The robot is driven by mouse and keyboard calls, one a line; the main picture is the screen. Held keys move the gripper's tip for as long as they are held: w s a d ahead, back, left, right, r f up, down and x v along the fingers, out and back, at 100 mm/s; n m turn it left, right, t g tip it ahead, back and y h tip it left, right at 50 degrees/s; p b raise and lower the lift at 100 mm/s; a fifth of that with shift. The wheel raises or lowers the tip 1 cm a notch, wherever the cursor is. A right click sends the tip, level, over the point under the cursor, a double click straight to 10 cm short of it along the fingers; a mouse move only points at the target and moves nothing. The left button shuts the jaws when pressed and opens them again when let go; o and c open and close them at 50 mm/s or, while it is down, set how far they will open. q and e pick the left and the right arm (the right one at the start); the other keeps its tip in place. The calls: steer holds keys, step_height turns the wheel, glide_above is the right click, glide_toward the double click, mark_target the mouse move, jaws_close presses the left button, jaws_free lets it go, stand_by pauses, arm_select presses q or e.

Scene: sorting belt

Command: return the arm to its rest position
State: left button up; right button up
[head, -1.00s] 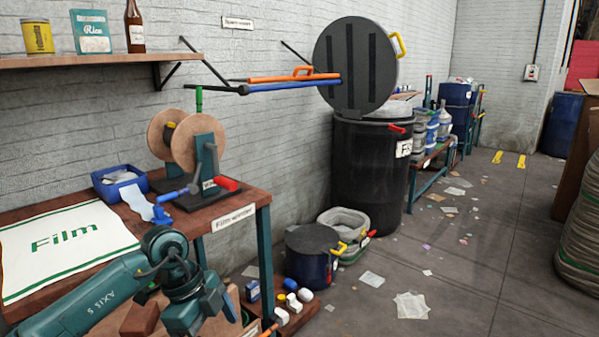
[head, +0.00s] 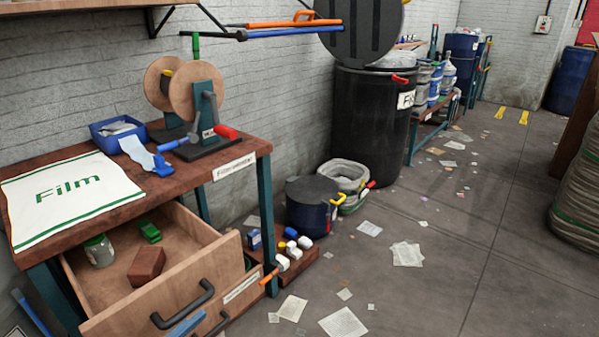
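Neither of my arms shows clearly in the head view, and neither gripper is in view. The open drawer (head: 205,262) under the table holds a glass jar (head: 99,251), a reddish-brown block (head: 146,267) and a green object (head: 149,231). Its dark handle (head: 183,307) faces the front. A blue bar (head: 187,325) shows at the bottom edge by the handle; I cannot tell what it belongs to.
The wooden table (head: 228,157) carries a film winder (head: 207,112), a blue bin (head: 118,130) and a white Film bag (head: 70,192). A black drum (head: 372,130) stands behind. Papers (head: 342,323) litter the open floor at right.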

arm_select(q)
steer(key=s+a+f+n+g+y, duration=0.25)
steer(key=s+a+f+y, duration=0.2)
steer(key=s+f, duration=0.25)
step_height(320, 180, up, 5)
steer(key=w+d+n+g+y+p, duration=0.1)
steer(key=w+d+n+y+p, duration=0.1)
steer(key=p, duration=1.4)
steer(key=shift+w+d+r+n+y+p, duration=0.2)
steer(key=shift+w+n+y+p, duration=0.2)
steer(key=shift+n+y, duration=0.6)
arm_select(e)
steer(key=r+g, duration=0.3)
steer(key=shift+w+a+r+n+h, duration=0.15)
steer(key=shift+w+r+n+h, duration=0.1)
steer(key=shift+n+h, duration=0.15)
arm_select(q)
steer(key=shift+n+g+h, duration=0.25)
